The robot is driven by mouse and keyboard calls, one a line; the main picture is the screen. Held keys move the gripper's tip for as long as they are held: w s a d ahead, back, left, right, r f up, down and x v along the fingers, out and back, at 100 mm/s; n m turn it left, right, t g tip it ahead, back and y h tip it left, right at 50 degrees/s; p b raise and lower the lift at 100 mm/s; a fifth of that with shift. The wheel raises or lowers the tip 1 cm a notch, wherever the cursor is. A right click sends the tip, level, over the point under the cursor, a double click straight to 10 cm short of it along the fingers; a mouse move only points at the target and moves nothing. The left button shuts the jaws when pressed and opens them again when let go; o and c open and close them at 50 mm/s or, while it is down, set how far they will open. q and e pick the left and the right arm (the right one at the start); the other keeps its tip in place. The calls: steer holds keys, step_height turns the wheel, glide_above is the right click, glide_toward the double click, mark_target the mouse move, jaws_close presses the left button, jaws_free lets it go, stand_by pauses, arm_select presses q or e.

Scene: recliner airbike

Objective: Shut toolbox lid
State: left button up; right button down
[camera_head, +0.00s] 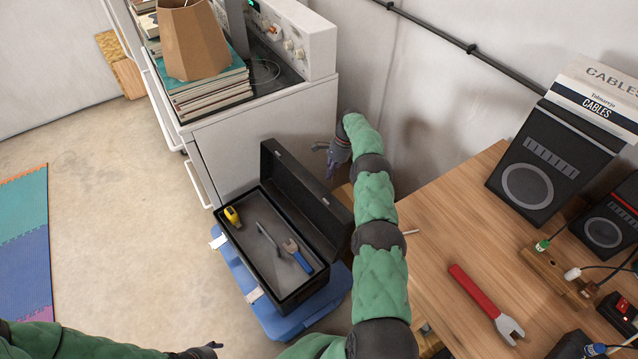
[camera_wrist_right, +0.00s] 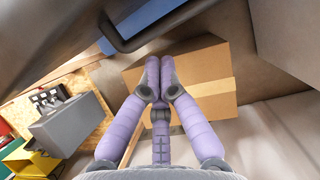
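The black toolbox (camera_head: 285,297) stands open on a blue case (camera_head: 275,318). Its lid (camera_head: 300,195) is raised along the right side. Inside lie a yellow tape measure (camera_head: 232,217), a blue-handled wrench (camera_head: 298,256) and another slim tool. My right gripper (camera_head: 328,162) is behind the raised lid, on its outer side, apart from it. In the right wrist view its purple fingers (camera_wrist_right: 159,75) are together and empty. A dark handle (camera_wrist_right: 150,42) on a dark surface, apparently the lid, is above them. My left gripper (camera_head: 205,350) barely shows at the bottom edge; its fingers are unclear.
A white cabinet (camera_head: 240,150) stands just behind the toolbox. A wooden table (camera_head: 440,230) with a red-handled wrench (camera_head: 480,298) and speakers is to the right. A cardboard box (camera_wrist_right: 205,88) is beyond my right fingers.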

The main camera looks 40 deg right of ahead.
mark_target(317, 184)
steer(key=shift+a+f, duration=0.35)
steer(key=shift+a, duration=0.55)
steer(key=shift+a+f, duration=0.4)
steer(key=shift+a, duration=0.45)
steer(key=shift+a+f, duration=0.35)
steer(key=shift+a, duration=0.55)
arm_select(q)
steer(key=shift+r, duration=0.15)
steer(key=shift+a+r+p, duration=0.2)
steer(key=shift+a+p, duration=0.1)
steer(key=shift+p, duration=0.1)
arm_select(e)
steer(key=shift+a+r, duration=0.25)
steer(key=shift+a, duration=0.05)
arm_select(q)
steer(key=shift+a, duration=0.1)
arm_select(e)
steer(key=shift+s+a+h, duration=0.1)
steer(key=shift+h, duration=0.2)
